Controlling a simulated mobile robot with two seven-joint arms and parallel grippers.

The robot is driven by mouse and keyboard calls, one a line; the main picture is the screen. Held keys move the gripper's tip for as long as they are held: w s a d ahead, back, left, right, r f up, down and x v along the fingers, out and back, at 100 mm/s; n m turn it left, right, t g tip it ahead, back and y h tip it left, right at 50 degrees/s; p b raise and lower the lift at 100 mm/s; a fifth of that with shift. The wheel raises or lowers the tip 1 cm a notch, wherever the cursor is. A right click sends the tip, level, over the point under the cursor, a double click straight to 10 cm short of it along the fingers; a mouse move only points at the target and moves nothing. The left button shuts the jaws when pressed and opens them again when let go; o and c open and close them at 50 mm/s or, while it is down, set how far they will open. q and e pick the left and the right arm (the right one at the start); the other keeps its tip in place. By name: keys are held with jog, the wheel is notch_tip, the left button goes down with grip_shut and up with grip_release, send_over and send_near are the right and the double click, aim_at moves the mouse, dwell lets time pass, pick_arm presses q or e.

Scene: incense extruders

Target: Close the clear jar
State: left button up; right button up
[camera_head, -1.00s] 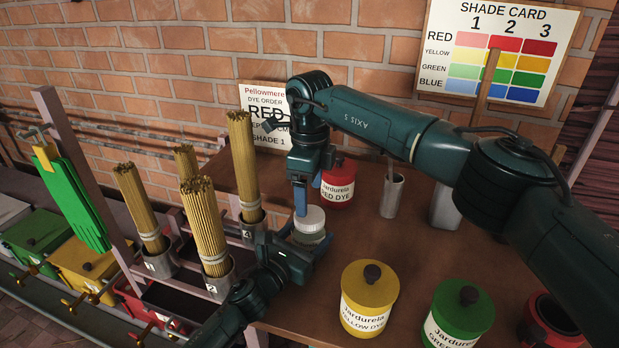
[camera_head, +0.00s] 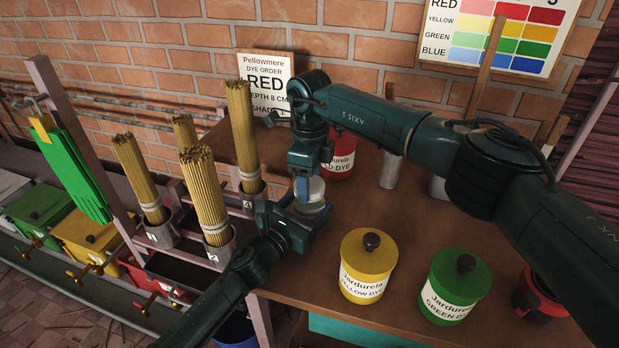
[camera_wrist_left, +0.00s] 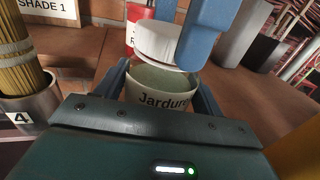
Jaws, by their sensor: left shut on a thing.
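The clear jar (camera_wrist_left: 158,91), greenish inside with a "Jardure..." label, stands between the fingers of my left gripper (camera_wrist_left: 165,86), which is shut on its sides. In the head view the jar (camera_head: 312,209) is partly hidden by the arms. A white round lid (camera_wrist_left: 166,46) is over the jar's mouth, and the open mouth shows below its near edge. My right gripper's blue fingers (camera_wrist_left: 210,34) are at the lid's right side and hide part of it; they appear shut on it. I cannot tell whether the lid touches the rim.
Yellow (camera_head: 368,279) and green (camera_head: 453,298) dye jars stand in front on the brown table (camera_head: 410,228). A red dye jar (camera_head: 340,166) and metal cup (camera_head: 390,172) are behind. Incense bundles (camera_head: 204,190) in metal cups stand left, close to my left arm.

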jog(key=c, duration=0.5)
jog(key=shift+m, duration=0.9)
jog(key=shift+c, duration=0.2)
jog(key=o, duration=1.2)
jog(key=shift+c, duration=0.2)
jog(key=shift+r, duration=0.15)
notch_tip(320, 180, up, 12)
pick_arm(q)
jog(key=o, duration=2)
jog(key=shift+c, duration=0.2)
jog(key=shift+s+a, duration=0.1)
